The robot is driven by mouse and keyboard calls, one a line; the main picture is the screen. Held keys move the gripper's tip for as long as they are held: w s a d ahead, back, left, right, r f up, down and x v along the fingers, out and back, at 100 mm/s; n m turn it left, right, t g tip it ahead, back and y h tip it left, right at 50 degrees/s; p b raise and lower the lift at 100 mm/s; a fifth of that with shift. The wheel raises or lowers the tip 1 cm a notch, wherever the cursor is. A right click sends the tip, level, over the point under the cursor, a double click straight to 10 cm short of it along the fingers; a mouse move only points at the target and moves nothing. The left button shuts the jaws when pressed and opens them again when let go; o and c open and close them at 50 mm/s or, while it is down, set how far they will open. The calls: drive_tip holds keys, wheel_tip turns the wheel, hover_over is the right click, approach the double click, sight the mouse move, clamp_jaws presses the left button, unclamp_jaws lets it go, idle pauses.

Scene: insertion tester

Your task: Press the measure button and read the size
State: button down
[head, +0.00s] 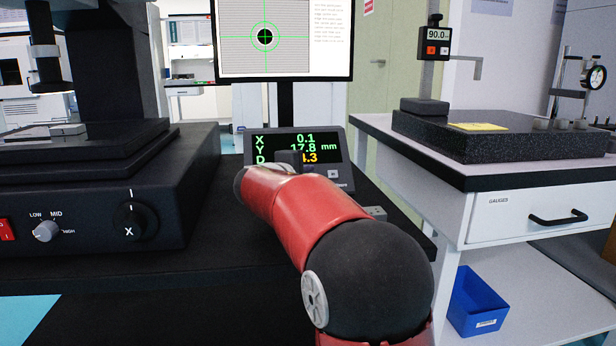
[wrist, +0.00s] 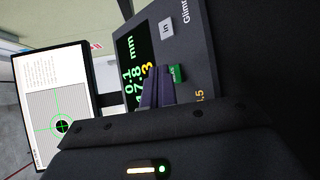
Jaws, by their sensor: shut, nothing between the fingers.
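The dark readout unit (head: 337,141) stands on the bench below the monitor. In the wrist view the readout (wrist: 190,48) appears turned sideways, with a green button (wrist: 177,73) and a grey "in" button (wrist: 166,28). My gripper's fingers (wrist: 160,92) are shut and empty, right beside the green button. I cannot tell whether they touch it. The green button is hidden behind my arm in the head view.
The monitor (head: 320,36) shows a green crosshair on a dark round spot. A black stage with an X knob (head: 133,221) stands at left. At right, a granite gauge stand (head: 480,138) sits on a drawer cabinet (head: 530,220) above a blue bin (head: 478,303).

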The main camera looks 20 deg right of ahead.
drive_tip(key=s+r, duration=0.1)
drive_tip(key=s+a+r, duration=0.1)
drive_tip(key=s+r, duration=0.1)
drive_tip(key=shift+s+r, duration=0.2)
drive_tip(key=shift+s, duration=0.1)
idle(0.3)
idle(0.7)
